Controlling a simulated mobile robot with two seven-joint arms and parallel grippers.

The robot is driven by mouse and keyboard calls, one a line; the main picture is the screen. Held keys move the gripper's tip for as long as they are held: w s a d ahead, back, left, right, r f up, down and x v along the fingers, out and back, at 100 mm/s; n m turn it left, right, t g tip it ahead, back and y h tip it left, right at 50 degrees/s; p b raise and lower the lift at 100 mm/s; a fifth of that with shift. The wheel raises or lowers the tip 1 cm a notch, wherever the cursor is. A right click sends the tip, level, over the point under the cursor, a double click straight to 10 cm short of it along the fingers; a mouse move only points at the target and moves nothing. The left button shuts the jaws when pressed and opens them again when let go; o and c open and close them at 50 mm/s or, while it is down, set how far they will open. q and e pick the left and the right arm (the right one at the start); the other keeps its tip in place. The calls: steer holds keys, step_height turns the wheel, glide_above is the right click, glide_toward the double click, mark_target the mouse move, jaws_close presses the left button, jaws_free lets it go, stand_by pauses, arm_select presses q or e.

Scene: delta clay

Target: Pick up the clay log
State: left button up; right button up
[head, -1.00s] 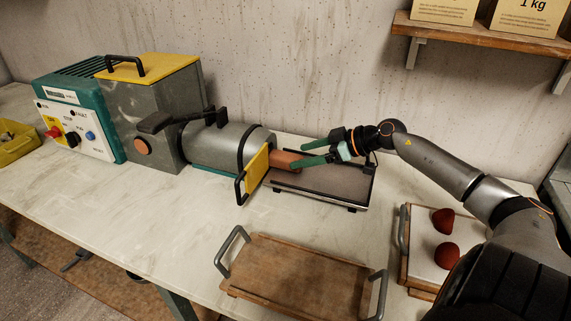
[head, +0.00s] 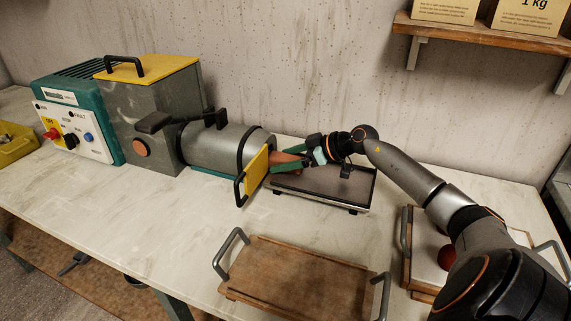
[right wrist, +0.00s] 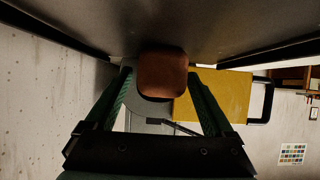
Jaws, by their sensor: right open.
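The clay log (head: 282,157) is a short reddish-brown piece at the yellow-plated outlet of the grey extruder barrel (head: 222,147), above the near end of a dark tray. My right gripper (head: 288,159) is open, with its green fingers on either side of the log. In the right wrist view the log's rounded end (right wrist: 162,75) sits between the two fingers, and the yellow plate (right wrist: 215,95) is behind it. I cannot tell whether the fingers touch the log. My left gripper is not in view.
The dark tray (head: 335,183) lies beside the extruder outlet. A wooden board with grey handles (head: 300,275) is at the front. A white board (head: 425,262) with a red lump (head: 447,257) is at right, partly behind my arm. The front left bench is bare.

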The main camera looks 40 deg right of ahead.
jaws_close()
stand_by(0.8)
steer(key=shift+w, duration=0.1)
